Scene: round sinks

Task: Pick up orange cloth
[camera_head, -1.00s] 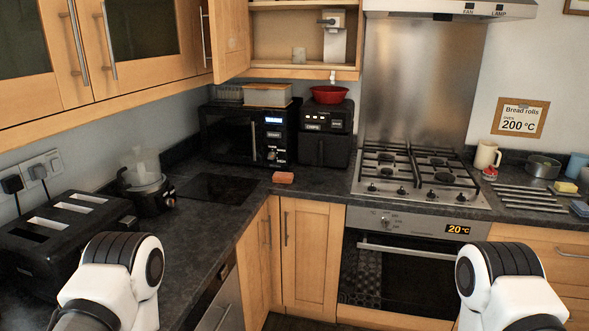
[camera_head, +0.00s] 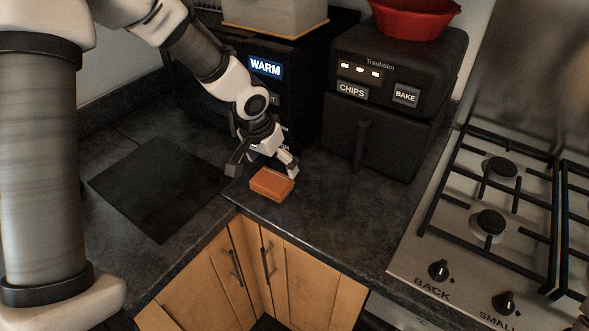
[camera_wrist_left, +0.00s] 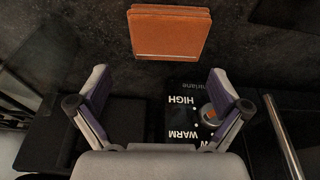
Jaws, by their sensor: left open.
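The orange cloth (camera_head: 271,185) is a small folded block lying flat on the dark counter near its inner corner. It also shows in the left wrist view (camera_wrist_left: 170,32), ahead of the fingertips. My left gripper (camera_head: 262,170) is open and empty, just behind and above the cloth in the head view. In the left wrist view its two fingers (camera_wrist_left: 163,88) are spread wide, with the cloth beyond them and between their lines. I see no contact with the cloth. My right gripper is not in view.
A black microwave (camera_head: 297,95) stands close behind my left gripper. A black air fryer (camera_head: 380,128) with a red bowl (camera_head: 415,14) on top is to the right. The gas hob (camera_head: 420,255) lies further right. A dark flat board (camera_head: 160,188) lies left of the cloth.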

